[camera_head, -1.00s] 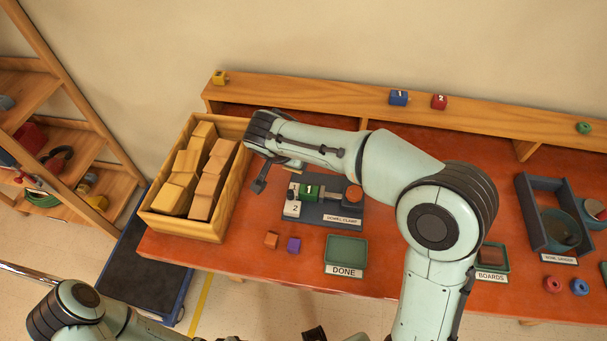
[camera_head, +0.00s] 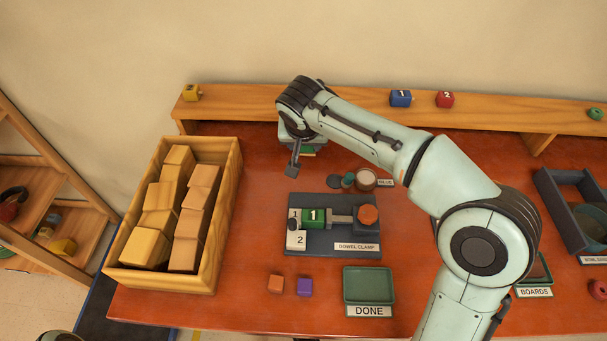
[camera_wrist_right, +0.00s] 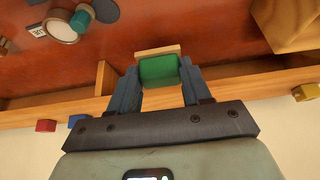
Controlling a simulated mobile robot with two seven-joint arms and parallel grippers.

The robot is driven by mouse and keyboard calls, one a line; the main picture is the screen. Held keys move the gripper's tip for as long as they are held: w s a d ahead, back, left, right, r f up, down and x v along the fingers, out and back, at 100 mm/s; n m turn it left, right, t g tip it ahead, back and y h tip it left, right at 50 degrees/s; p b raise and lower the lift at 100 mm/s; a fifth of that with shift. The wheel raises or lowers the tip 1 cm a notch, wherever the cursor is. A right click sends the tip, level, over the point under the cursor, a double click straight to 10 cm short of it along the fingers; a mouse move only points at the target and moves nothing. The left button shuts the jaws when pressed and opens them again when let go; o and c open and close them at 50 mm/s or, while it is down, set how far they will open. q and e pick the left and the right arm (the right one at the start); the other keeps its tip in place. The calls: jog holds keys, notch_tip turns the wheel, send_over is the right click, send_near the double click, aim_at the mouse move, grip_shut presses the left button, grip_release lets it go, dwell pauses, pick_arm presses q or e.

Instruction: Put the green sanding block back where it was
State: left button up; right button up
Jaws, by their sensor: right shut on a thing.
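My right gripper (camera_wrist_right: 158,85) is shut on the green sanding block (camera_wrist_right: 158,70), a green block with a tan, wood-coloured strip along one side. In the head view the right gripper (camera_head: 298,155) is over the back of the red-brown bench, right of the wooden crate and just in front of the back shelf. Only a small green part of the block (camera_head: 309,151) shows there, mostly covered by my wrist. I cannot tell whether it touches the bench. My left gripper is out of view.
The dowel clamp (camera_head: 335,248) holds a green piece marked 1. A glue jar (camera_head: 366,180) stands behind it. A crate of wood blocks (camera_head: 228,220) is at left. The back shelf (camera_head: 345,103) carries blue and red cubes. Orange and purple cubes and the DONE tray (camera_head: 369,298) are in front.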

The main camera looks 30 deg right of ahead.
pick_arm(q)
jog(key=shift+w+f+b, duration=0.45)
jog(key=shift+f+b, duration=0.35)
pick_arm(e)
notch_tip(320, 180, down, 11)
jog(key=shift+w+r, duration=0.1)
jog(key=shift+f, duration=0.2)
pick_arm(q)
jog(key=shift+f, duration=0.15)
pick_arm(e)
jog(key=o, duration=0.9)
jog(key=shift+r, duration=0.25)
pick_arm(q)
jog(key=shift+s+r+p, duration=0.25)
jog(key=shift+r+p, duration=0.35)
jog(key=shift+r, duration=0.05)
pick_arm(e)
jog(key=v, duration=1.2)
